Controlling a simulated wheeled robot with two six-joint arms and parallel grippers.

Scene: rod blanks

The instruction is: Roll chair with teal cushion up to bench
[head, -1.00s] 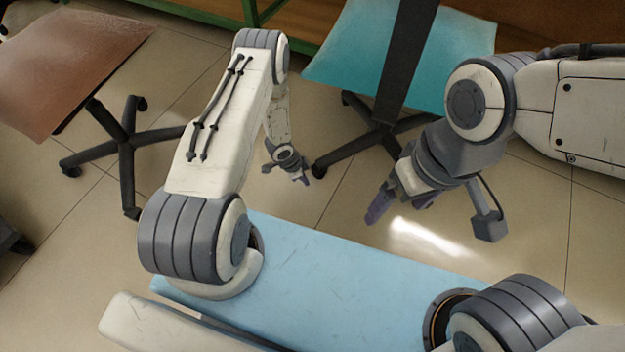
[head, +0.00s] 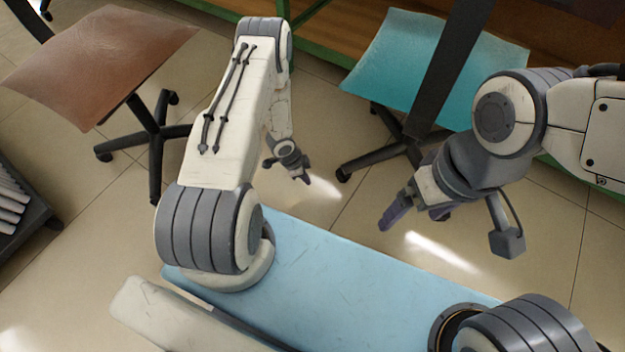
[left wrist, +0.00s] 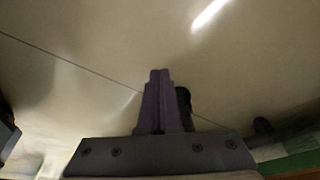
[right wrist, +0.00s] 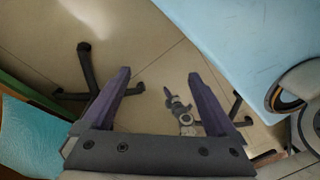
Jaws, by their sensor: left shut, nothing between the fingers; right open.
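The chair with the teal cushion (head: 400,60) stands on the tiled floor at the upper right of the head view. Its black back support crosses in front of the seat, and its legs are partly hidden by my right arm. The teal cushion also shows at the lower left of the right wrist view (right wrist: 28,140). A green-framed wooden structure (head: 345,35), apparently the bench, is behind the chair. My left gripper (head: 306,179) is shut and empty, left of the chair. My right gripper (head: 415,214) is open and empty, nearer me than the chair, not touching it.
A chair with a brown seat (head: 105,60) stands at the upper left on a black wheeled base. A dark rack with pale rods (head: 14,205) is at the left edge. Tiled floor is open between the two chairs.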

